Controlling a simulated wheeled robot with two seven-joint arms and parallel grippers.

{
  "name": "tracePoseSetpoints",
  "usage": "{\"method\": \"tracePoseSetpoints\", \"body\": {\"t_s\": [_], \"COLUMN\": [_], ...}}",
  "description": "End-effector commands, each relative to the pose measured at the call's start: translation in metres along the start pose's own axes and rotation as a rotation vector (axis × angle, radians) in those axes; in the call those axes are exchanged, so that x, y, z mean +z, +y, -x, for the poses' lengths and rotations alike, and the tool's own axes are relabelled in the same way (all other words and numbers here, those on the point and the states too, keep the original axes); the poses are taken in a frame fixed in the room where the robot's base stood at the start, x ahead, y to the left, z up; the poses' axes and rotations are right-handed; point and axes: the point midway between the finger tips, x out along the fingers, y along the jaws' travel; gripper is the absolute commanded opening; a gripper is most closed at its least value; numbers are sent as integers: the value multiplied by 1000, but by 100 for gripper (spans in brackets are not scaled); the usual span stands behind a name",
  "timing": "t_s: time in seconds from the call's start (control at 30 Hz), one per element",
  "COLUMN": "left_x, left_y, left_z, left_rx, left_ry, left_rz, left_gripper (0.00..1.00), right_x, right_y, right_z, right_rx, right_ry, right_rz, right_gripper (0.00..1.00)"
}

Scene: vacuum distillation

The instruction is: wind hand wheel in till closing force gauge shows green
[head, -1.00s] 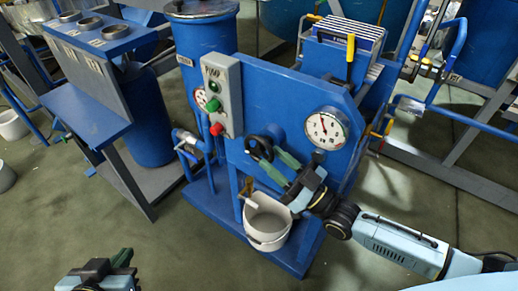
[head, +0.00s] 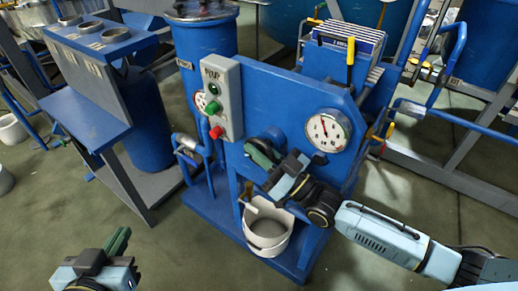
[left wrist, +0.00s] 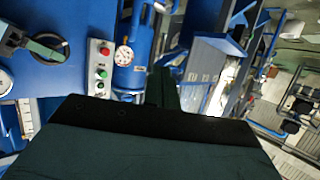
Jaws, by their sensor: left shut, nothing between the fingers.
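The dark hand wheel (head: 274,136) is on the front of the blue machine, mostly hidden behind my right gripper. My right gripper (head: 262,153) has its green fingers at the wheel; I cannot tell whether they grip it. The wheel (left wrist: 10,38) and the right gripper's green finger (left wrist: 46,48) also show at the left wrist view's upper left. The round white gauge (head: 327,131) right of the wheel has a needle pointing nearly straight up; no green band is readable. My left gripper (head: 118,243) is shut and empty, low at the left, well away from the wheel.
A grey control box (head: 221,98) with green and red buttons is left of the wheel. A smaller gauge (head: 200,101) sits behind it. A white bucket (head: 268,238) stands below the wheel. A blue stand (head: 90,105) is at left; the front floor is open.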

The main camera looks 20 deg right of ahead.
Motion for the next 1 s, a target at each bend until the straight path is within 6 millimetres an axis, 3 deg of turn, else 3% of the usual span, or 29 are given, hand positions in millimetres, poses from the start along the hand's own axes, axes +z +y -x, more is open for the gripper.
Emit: {"method": "tracePoseSetpoints", "body": {"t_s": [0.23,0.47,0.7,1.0], "left_x": [-1,-40,-80,-100], "left_y": [0,8,16,19], "left_z": [-1,0,12,24], "left_rx": [1,21,42,53], "left_ry": [14,249,507,642], "left_rz": [0,3,12,18], "left_gripper": [0,0,0,0], "right_x": [1,2,1,0], "right_y": [0,0,0,0], "right_z": [0,1,1,1], "right_rx": [1,1,2,0], "right_ry": [6,54,112,141], "right_rz": [0,0,0,0], "right_gripper": [0,0,0,0]}}
